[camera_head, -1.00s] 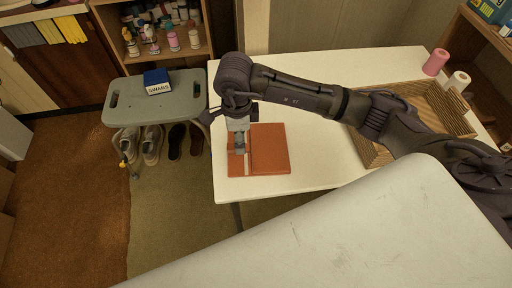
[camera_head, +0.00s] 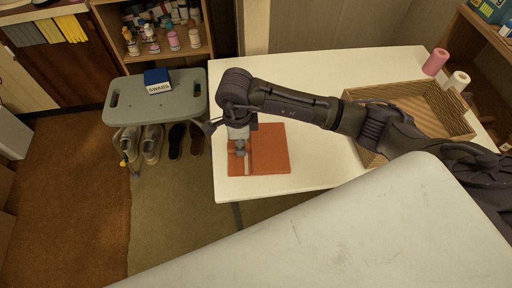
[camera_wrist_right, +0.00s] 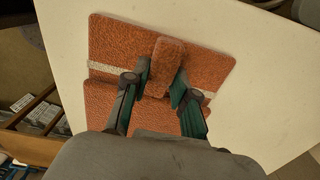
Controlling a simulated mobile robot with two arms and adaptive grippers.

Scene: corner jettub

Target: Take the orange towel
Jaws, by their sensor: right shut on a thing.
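The orange towel (camera_head: 271,150) lies folded flat on the white table near its left front corner, with a pale stripe across it. It also shows in the right wrist view (camera_wrist_right: 120,45). My right gripper (camera_head: 241,151) is over the towel's left part, pointing down. In the right wrist view my right gripper (camera_wrist_right: 161,88) is shut on a pinched fold of the towel that stands up between its two fingers. The rest of the towel still lies on the table. My left gripper is not in view.
A wicker basket (camera_head: 434,107) stands on the right of the white table (camera_head: 300,75), beside pink (camera_head: 435,62) and white rolls (camera_head: 457,81). A grey stool (camera_head: 125,105) with a swabs box (camera_head: 158,82) stands left; shoes (camera_head: 151,144) lie beneath it.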

